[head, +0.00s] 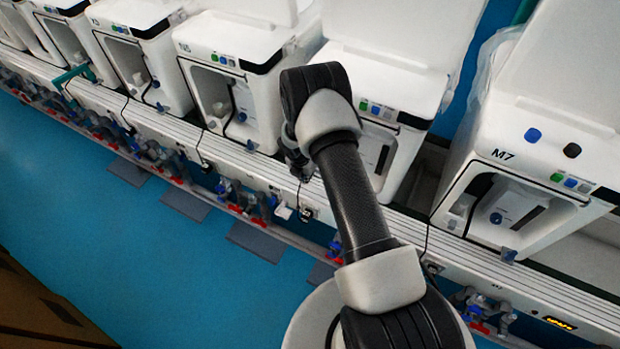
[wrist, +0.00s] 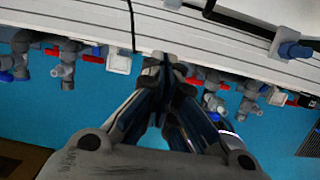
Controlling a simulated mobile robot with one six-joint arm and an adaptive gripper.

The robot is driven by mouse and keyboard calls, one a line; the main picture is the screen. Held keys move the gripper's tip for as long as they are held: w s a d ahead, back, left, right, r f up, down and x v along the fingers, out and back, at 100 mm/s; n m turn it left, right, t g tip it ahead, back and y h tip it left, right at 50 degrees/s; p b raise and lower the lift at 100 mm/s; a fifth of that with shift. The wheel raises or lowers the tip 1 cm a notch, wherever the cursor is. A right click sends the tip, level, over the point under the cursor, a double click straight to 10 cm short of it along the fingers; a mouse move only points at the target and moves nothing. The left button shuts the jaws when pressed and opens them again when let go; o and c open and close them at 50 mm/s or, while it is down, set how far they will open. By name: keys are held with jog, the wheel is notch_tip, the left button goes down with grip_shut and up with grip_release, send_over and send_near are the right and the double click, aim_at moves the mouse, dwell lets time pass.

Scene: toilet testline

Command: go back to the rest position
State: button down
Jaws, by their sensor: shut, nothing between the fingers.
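My gripper (wrist: 167,72) shows in the wrist view with its fingertips together and nothing between them. It points toward the pale bench rail (wrist: 220,42), with blue floor and valves seen beyond it. I cannot tell whether the fingertips touch the rail. In the head view my arm reaches up from the bottom right across the bench, bent at the top. Its far end hangs in front of the white machines, and the gripper there (head: 303,170) is small and mostly hidden behind the arm.
White machines stand in a tilted row, among them M5 (head: 235,85) and M7 (head: 520,180). Grey valves with red handles (head: 255,207) line the bench's lower edge. A thin black cable (wrist: 132,25) hangs over the rail. Blue floor (head: 150,260) is free at lower left, beside brown boxes (head: 40,315).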

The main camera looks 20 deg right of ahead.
jog(key=shift+p+v, duration=0.4)
jog(key=shift+v, duration=1.45)
jog(key=shift+s, duration=0.1)
